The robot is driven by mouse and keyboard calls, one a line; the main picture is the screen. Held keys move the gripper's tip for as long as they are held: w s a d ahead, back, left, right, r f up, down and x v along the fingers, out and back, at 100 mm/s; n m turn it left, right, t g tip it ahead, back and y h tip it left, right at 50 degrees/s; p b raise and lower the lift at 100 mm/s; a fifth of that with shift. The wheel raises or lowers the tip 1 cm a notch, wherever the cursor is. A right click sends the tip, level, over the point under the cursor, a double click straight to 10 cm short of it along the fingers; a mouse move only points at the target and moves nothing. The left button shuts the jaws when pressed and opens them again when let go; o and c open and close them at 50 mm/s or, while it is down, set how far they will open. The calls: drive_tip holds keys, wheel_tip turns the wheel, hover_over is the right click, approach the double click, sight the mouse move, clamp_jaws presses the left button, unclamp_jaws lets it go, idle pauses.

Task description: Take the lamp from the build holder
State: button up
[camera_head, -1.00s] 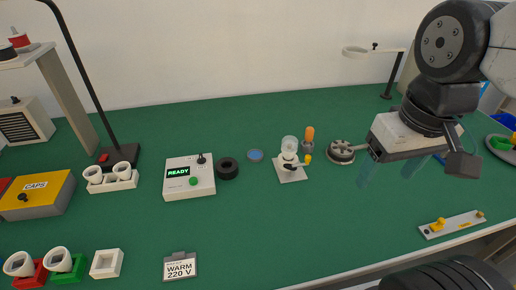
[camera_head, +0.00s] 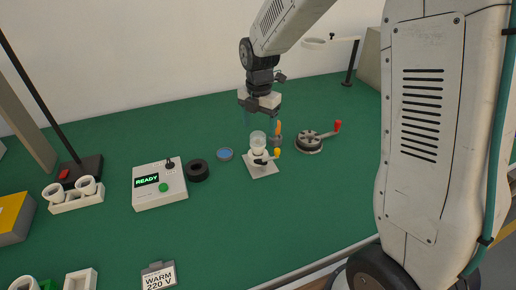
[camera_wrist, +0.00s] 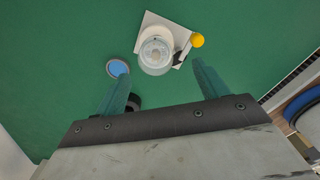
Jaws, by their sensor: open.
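The lamp (camera_head: 258,140), a clear frosted glass bulb, stands upright in the build holder (camera_head: 264,171), a white square plate with a black clamp lever and yellow knob. In the wrist view the lamp (camera_wrist: 156,52) is seen from above, over the holder's plate (camera_wrist: 150,19). My gripper (camera_head: 262,133) is open and points down, above and close behind the lamp. In the wrist view the open gripper (camera_wrist: 160,76) has its teal fingers either side of the lamp's line, with the lamp just beyond the tips. Contact with the lamp cannot be told.
A blue-topped disc (camera_head: 225,154), a black ring (camera_head: 197,171) and a tester reading READY (camera_head: 160,187) lie to the left. A round grey device with a red-knobbed lever (camera_head: 309,144) is at right.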

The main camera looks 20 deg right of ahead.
sight(258, 144)
drive_tip(key=shift+n, duration=0.4)
drive_tip(key=f, duration=0.6)
drive_tip(key=w+f, duration=0.1)
drive_tip(key=f, duration=0.1)
drive_tip(key=shift+f, duration=0.4)
drive_tip(key=c, duration=1)
